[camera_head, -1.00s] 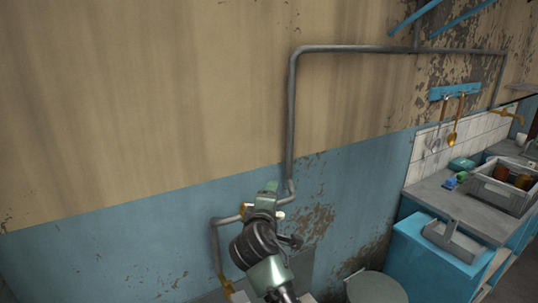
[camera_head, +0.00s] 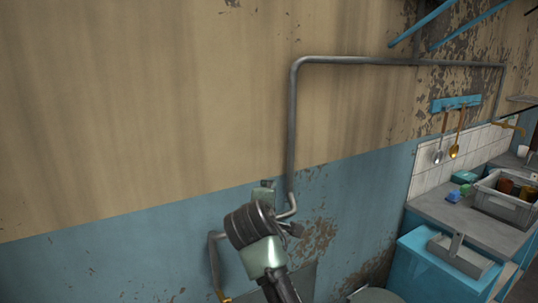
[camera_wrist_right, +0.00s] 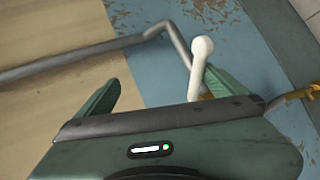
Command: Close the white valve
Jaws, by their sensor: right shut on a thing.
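The white valve's handle (camera_wrist_right: 201,62) is a short white lever with a round knob. In the right wrist view it stands between the finger pads, close against the right-hand one, and its base is hidden by my gripper. In the head view the right gripper (camera_head: 265,190) is at the wall by the bend of the grey pipe (camera_head: 291,130), and my wrist hides the valve. My left gripper is not in view.
The grey pipe runs up the wall and right towards a kitchen counter (camera_head: 445,205). A grey crate (camera_head: 505,205) and small items stand on it. The wall at left is bare.

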